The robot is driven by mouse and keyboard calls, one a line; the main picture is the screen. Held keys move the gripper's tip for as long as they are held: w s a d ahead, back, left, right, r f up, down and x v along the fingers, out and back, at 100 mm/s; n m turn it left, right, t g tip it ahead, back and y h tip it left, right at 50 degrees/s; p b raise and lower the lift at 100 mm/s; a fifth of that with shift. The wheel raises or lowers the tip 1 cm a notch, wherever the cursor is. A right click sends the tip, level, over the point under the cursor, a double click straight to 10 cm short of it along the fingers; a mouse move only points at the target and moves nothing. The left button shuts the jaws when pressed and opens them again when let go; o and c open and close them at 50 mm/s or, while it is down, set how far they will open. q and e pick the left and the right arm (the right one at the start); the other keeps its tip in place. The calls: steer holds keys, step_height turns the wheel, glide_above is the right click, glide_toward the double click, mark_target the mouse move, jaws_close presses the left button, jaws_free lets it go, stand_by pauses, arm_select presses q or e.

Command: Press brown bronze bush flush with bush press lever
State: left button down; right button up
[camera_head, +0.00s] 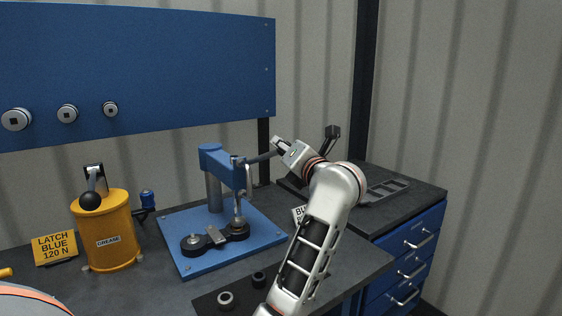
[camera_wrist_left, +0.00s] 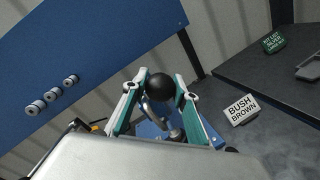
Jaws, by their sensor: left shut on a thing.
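The blue bush press (camera_head: 224,168) stands on a blue base plate (camera_head: 270,238). My left gripper (camera_head: 282,148) is at the lever's outer end. In the left wrist view the black ball knob (camera_wrist_left: 160,87) sits between the fingers of my left gripper (camera_wrist_left: 160,90), which is shut on it. Under the ram, a dark round holder (camera_head: 237,232) has a small brownish metal part (camera_head: 239,222) above it; how deep the bush sits cannot be told. My right gripper is not in view.
A yellow grease pot (camera_head: 108,240) stands left of the press. The BUSH BROWN sign (camera_wrist_left: 241,109) is right of the press. A blue drawer cabinet (camera_head: 405,250) stands at right.

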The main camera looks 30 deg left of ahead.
arm_select(q)
steer(key=w+a+r+g+h+p, duration=0.1)
steer(key=w+a+r+h+p, duration=0.1)
steer(key=w+a+r+p, duration=0.2)
steer(key=shift+w+a+r+n+g+p, duration=0.35)
steer(key=shift+a+r+p, duration=1.5)
steer(key=shift+a+r, duration=2.25)
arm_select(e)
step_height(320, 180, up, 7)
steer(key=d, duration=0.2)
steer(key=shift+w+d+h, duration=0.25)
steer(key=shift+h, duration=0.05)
arm_select(q)
steer(key=shift+d+r, duration=0.15)
steer(key=shift+d, duration=0.05)
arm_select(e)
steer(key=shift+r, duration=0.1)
arm_select(q)
steer(key=c, duration=1.6)
jaws_free()
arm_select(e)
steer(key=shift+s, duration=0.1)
arm_select(q)
steer(key=v, duration=0.7)
steer(key=shift+s+d+r, duration=0.1)
steer(key=shift+s+r, duration=0.05)
steer(key=shift+s, duration=0.1)
